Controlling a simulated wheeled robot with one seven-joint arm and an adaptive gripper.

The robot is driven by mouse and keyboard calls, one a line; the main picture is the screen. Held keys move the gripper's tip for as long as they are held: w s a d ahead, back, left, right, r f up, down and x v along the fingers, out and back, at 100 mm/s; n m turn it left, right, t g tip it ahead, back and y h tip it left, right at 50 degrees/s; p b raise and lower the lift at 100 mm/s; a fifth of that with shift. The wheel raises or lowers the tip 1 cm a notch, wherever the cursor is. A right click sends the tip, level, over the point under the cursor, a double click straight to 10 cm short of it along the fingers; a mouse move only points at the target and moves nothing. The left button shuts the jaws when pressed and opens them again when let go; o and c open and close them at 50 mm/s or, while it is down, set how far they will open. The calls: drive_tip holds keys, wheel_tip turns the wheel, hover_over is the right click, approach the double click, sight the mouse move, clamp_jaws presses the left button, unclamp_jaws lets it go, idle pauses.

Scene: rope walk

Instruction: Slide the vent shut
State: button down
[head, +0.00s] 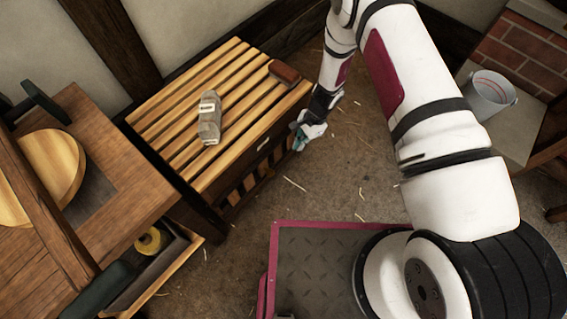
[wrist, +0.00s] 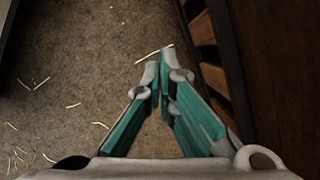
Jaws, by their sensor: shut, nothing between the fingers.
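The vent (head: 250,182) appears to be the row of upright wooden slats with dark gaps low in the front of the slatted bench. How far it stands open is hard to tell. Part of it shows in the wrist view (wrist: 208,50), at the upper right. My gripper (head: 298,143) is at the right end of the bench front, pointing down. In the wrist view my gripper (wrist: 163,75) has its teal fingers shut and empty, with the tips just left of the slats. I cannot tell whether they touch.
A brown table (head: 130,190) with an open drawer (head: 155,275) stands at the left. A bucket (head: 488,97) is at the right. Straw-strewn floor (head: 330,190) is open before the bench.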

drive_tip(key=s+a+f+b, duration=0.3)
drive_tip(key=a+f, duration=0.3)
drive_tip(key=f, duration=0.4)
drive_tip(key=shift+s+b, duration=0.4)
drive_tip(key=shift+b, duration=0.3)
drive_tip(key=s+a, duration=0.2)
drive_tip(key=s, duration=0.1)
drive_tip(key=shift+s+a, duration=0.3)
drive_tip(key=shift+a, duration=0.1)
